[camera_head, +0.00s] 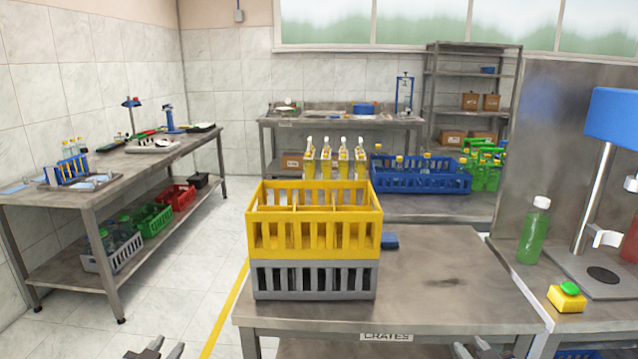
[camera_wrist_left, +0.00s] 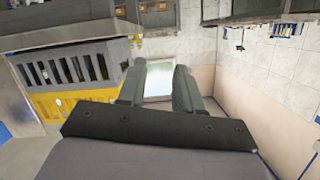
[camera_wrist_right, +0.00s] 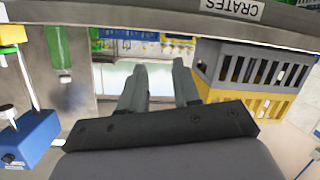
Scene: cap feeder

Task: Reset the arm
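My left gripper (camera_head: 164,350) shows at the bottom edge of the head view, left of the crates table, with only its fingertips in the picture. In the left wrist view its two fingers (camera_wrist_left: 159,75) stand apart with nothing between them. My right gripper (camera_head: 472,349) shows at the bottom edge, in front of the table's front edge. In the right wrist view its fingers (camera_wrist_right: 159,75) are also apart and empty. Both arms are otherwise out of the head view. Neither gripper touches anything that I can see.
A yellow crate (camera_head: 315,237) sits on a grey crate (camera_head: 315,281) at the left of the steel table (camera_head: 440,262). A green bottle (camera_head: 533,232), a yellow button box (camera_head: 566,298) and a blue-headed machine (camera_head: 612,118) stand at right. The table's middle is clear.

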